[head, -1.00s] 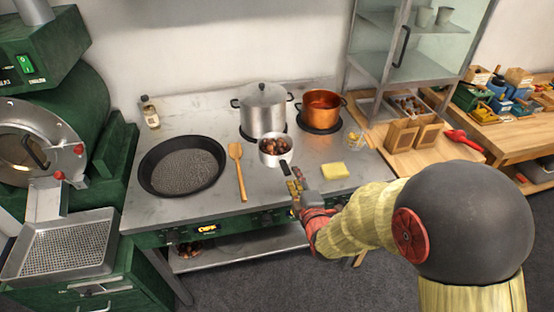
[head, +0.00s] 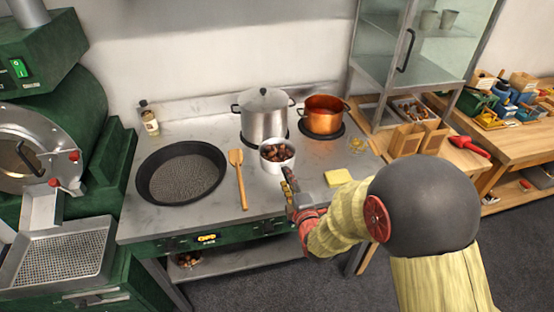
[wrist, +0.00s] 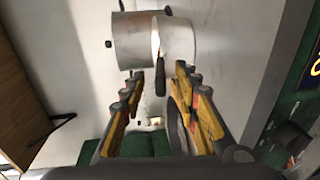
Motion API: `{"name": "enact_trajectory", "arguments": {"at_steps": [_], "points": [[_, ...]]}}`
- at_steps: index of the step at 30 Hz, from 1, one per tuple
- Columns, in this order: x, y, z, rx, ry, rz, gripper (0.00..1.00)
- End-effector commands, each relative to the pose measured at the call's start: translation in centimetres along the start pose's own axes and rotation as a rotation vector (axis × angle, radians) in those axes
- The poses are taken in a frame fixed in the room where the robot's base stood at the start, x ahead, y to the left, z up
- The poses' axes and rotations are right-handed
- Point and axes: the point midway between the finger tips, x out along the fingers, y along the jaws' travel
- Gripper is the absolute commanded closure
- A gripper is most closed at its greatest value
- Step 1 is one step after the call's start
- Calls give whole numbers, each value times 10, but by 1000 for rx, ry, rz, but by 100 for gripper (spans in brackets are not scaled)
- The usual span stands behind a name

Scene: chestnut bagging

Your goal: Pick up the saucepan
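The saucepan (head: 277,163) is a small light-metal pan full of brown chestnuts, upright on the worktop in front of the lidded stockpot. Its dark handle points toward my gripper and is partly covered by it in the head view. My gripper (head: 288,186) is just in front of the saucepan, near the worktop's front edge. In the wrist view the yellow-padded fingers (wrist: 160,76) are spread wide. The saucepan (wrist: 177,40) lies straight ahead, and its black handle (wrist: 160,81) shows in the gap between the fingertips, touching neither.
The steel stockpot (head: 264,118) and a copper pot (head: 323,113) stand behind. A wooden spatula (head: 239,180) and a large black pan (head: 160,172) lie left. A yellow sponge (head: 336,176) lies right, close to my arm. A glass cabinet (head: 400,65) stands at the back right.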

Motion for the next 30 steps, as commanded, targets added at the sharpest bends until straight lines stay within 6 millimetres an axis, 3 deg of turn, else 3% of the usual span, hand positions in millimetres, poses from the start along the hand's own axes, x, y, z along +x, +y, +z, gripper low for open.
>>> {"name": "enact_trajectory", "arguments": {"at_steps": [10, 17, 30], "points": [[44, -3, -2, 0, 0, 1, 69], [46, -1, -2, 0, 0, 1, 69], [45, -1, -2, 0, 0, 1, 94]]}}
